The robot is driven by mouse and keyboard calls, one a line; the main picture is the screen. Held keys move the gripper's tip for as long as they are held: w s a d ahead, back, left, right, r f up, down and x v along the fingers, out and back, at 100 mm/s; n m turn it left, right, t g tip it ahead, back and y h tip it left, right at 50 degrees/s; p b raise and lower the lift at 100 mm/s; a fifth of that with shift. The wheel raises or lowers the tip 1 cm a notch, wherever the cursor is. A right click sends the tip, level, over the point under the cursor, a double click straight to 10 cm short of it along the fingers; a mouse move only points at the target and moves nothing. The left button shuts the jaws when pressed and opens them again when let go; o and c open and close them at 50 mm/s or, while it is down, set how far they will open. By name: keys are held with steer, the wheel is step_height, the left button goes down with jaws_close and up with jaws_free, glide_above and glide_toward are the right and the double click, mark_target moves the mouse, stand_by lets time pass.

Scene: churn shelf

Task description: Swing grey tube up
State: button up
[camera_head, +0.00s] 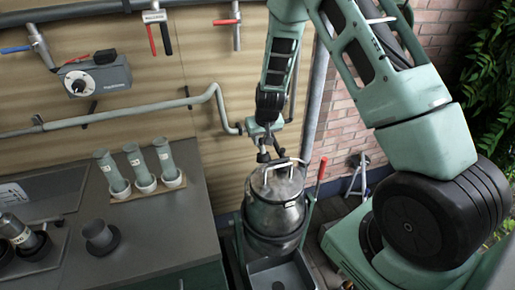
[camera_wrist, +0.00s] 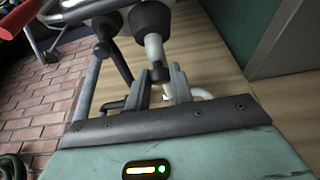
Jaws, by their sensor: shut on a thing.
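My gripper (camera_head: 265,146) points down just above the rim of a metal churn (camera_head: 274,216). In the wrist view, the two fingers (camera_wrist: 160,88) are close together around a pale grey tube (camera_wrist: 155,52). This tube comes down from a black cone-shaped cap (camera_wrist: 150,19) and bends to the right below the fingers. A black tube (camera_wrist: 120,63) with a similar cap runs beside it on the left. The exact grip contact is partly hidden by the fingers. In the head view, the held part is too small to make out clearly.
A long grey wall pipe (camera_head: 135,113) ends left of my gripper. The left counter (camera_head: 150,238) holds three grey cylinders in white cups (camera_head: 145,184) and a dark cup (camera_head: 98,234). A red-handled lever (camera_head: 321,168) stands right of the churn. A brick wall (camera_head: 338,115) lies behind.

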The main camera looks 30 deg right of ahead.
steer(key=shift+w+r, duration=0.15)
steer(key=shift+r, duration=0.05)
steer(key=shift+w+d+r+p, duration=0.15)
steer(key=shift+w+r+p, duration=0.2)
steer(key=shift+r+p, duration=0.35)
steer(key=shift+w+d+r+p, duration=0.1)
steer(key=shift+w+r+p, duration=0.35)
steer(key=shift+r, duration=0.4)
steer(key=shift+w+d+r+p, duration=0.1)
steer(key=shift+w+r+p, duration=0.15)
steer(key=shift+r+p, duration=0.25)
steer(key=shift+w+d+r+p, duration=0.2)
steer(key=shift+w+r+p, duration=0.3)
steer(key=shift+w+r, duration=0.15)
steer(key=shift+w+d+r+p, duration=0.2)
steer(key=shift+w+r+p, duration=0.2)
steer(key=shift+w+r, duration=0.2)
steer(key=shift+w+d+r+p, duration=0.15)
steer(key=shift+w+r+p, duration=0.25)
steer(key=shift+w, duration=0.25)
steer(key=shift+r, duration=0.1)
